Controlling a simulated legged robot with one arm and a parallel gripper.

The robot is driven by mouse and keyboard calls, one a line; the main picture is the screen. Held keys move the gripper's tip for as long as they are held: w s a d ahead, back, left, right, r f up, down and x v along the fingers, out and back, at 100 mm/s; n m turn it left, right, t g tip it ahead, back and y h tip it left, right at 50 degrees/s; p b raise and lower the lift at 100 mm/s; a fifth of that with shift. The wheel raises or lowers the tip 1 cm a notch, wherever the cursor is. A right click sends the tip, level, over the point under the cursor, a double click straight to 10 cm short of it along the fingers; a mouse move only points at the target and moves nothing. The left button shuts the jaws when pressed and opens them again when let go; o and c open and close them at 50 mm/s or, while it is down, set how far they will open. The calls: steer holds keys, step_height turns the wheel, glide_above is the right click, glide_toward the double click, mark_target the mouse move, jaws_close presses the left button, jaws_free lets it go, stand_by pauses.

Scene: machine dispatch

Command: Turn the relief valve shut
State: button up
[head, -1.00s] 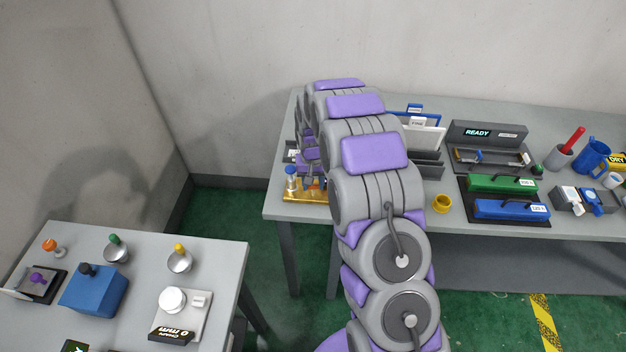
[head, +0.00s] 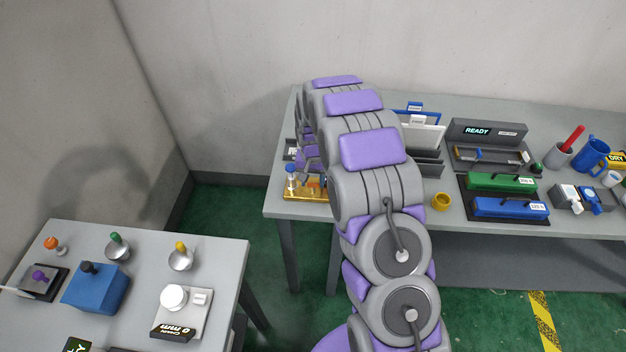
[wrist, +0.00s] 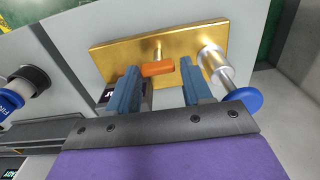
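A brass plate (wrist: 110,57) carries a small orange handle (wrist: 157,68) on a brass stem, which I take to be the relief valve. Beside it on the plate is a silver cylinder with a blue round knob (wrist: 243,100). In the head view the brass plate (head: 300,195) lies at the left end of the back table, with the blue knob (head: 291,169) standing at its left. My gripper (wrist: 160,85) is open, its two blue-grey fingers on either side of the orange handle in the wrist view. I cannot tell whether they touch it. My arm hides part of the plate.
The back table (head: 462,215) holds a yellow ring (head: 441,200), green (head: 502,186) and blue (head: 510,207) blocks, and a READY panel (head: 488,133). A side table (head: 222,262) at left holds several knobs and a blue box (head: 96,287). Walls stand close behind.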

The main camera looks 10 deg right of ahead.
mark_target(313, 183)
steer(key=shift+o, duration=1.3)
steer(key=shift+s, duration=0.1)
step_height(313, 183, up, 17)
steer(key=p, duration=0.1)
steer(key=shift+r, duration=0.1)
steer(key=s+r+n+g+b, duration=0.1)
steer(key=s+r, duration=0.2)
steer(key=s, duration=0.9)
steer(key=s+r+n+b, duration=0.1)
steer(key=s+r, duration=0.2)
steer(key=s, duration=0.8)
steer(key=s+f+n+b, duration=0.1)
steer(key=s+f+b, duration=0.1)
steer(key=s, duration=1.8)
steer(key=shift+a+f+n+g, duration=0.15)
steer(key=shift+f+n+g, duration=0.25)
steer(key=shift+f, duration=0.1)
